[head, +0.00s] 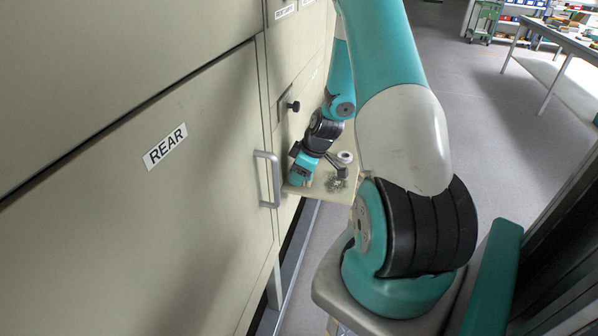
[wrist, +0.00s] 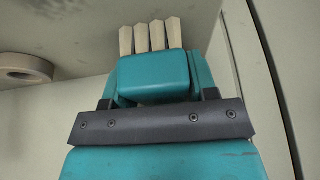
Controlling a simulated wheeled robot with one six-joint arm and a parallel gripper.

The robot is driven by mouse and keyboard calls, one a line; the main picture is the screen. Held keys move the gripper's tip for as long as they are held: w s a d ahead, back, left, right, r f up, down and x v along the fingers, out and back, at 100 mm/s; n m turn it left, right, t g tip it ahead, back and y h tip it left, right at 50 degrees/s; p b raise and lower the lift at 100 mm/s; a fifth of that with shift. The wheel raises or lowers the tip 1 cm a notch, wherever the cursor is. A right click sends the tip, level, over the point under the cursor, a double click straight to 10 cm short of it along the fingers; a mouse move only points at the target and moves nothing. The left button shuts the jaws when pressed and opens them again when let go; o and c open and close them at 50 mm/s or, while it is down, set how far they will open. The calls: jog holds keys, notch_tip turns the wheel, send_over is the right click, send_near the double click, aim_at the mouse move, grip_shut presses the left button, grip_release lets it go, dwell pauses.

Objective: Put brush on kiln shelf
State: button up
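My gripper (head: 301,170) is at the far end of my arm, low over the small beige shelf (head: 342,196) that juts from the furnace side. In the wrist view my gripper (wrist: 154,72) is teal with a dark grey bar across it. Several pale tapered prongs (wrist: 150,37) stand side by side just beyond its tip. I cannot tell if they touch it or what they belong to. I cannot make out a brush for certain in either view. Whether the fingers are apart or closed on something is not clear.
A pale ring (wrist: 25,68) lies left of my gripper. A grey round-topped piece (head: 343,158) and a spiky grey cluster (head: 335,184) sit on the shelf. The furnace wall, with a "REAR" label (head: 165,147) and a handle (head: 267,180), is close on the left. Grey floor is open beyond.

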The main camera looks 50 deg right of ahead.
jog(key=o, duration=0.3)
jog(key=shift+r, duration=0.25)
jog(key=b+v, duration=0.1)
jog(key=v, duration=1.1)
jog(key=shift+b, duration=0.35)
jog(key=shift+f, duration=0.1)
